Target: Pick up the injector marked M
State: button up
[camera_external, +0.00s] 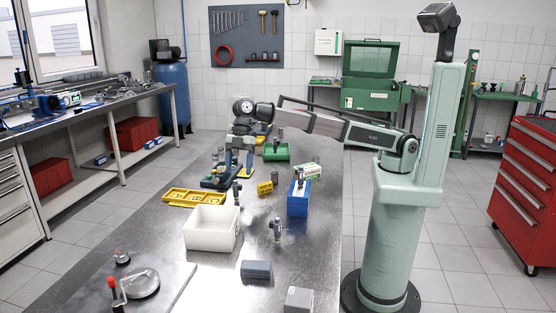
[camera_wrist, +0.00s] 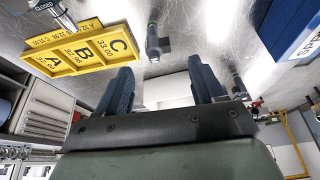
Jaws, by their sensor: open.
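No letter M is legible on any part, so I cannot tell which injector is the marked one. Upright injector-like parts stand on the bench: one (camera_external: 237,190) behind the white bin, one (camera_external: 277,228) to the bin's right. In the wrist view a dark cylindrical part with a pale end (camera_wrist: 153,42) lies ahead of my fingers, and another slim part (camera_wrist: 240,86) shows right of the right finger.
A yellow tray lettered A, B, C (camera_wrist: 78,48) lies left; it also shows outside (camera_external: 178,197).

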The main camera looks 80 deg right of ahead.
aim_at(236, 187)
jog(key=shift+x, duration=2.8)
jog(key=shift+w, duration=0.1)
jog(key=shift+c, duration=0.2)
jog(key=c, duration=1.1)
jog(key=shift+r, duration=0.1)
